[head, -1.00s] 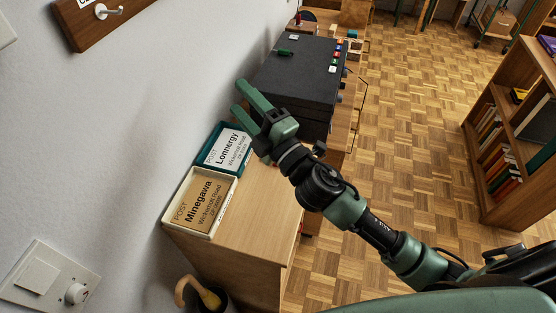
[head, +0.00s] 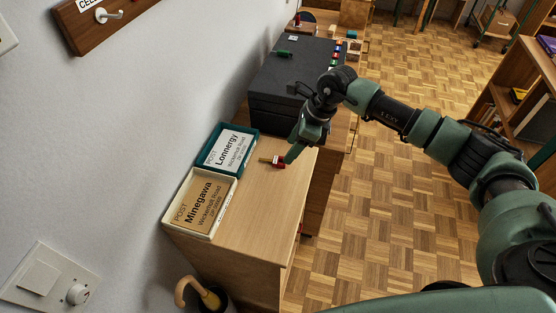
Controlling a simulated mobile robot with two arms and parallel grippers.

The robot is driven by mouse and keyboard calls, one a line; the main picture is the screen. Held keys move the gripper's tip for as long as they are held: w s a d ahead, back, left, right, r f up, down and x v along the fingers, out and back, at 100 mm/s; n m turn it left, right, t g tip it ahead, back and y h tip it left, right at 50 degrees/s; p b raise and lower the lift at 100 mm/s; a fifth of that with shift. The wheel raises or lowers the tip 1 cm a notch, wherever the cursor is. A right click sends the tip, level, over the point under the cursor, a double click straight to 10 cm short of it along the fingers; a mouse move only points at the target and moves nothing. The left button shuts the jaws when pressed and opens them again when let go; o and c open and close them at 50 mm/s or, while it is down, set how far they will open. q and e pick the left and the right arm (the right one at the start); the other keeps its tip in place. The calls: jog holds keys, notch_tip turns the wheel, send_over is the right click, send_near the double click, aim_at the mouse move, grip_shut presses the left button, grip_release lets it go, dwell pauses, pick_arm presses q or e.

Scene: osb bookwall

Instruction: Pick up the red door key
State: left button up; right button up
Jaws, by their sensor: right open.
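A small key with a red head and a brass-coloured shaft (head: 277,163) lies on the wooden cabinet top (head: 255,205), just right of the teal tray. My right gripper (head: 291,156) is open and points down at the red end of the key. Its fingertips are close to the red head; I cannot tell if they touch it. The farther part of the fingers overlaps in this view. My left gripper is not in view.
A teal tray marked Lonnergy (head: 252,157) and a cream tray marked Minegawa (head: 222,219) stand by the wall. A dark box (head: 290,70) stands behind. The cabinet top in front of the key is clear. A bookcase (head: 507,125) stands right.

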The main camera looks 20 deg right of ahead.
aim_at(278, 160)
jog(key=a+f, duration=0.1)
jog(key=f+p, duration=0.1)
jog(key=w+a+f+p, duration=0.1)
jog(key=shift+w+a+f, duration=0.1)
jog(key=shift+a+f, duration=0.2)
jog(key=shift+f, duration=0.1)
jog(key=shift+w+a+f, duration=0.1)
jog(key=shift+a+f, duration=0.1)
jog(key=shift+f, duration=0.4)
grip_shut()
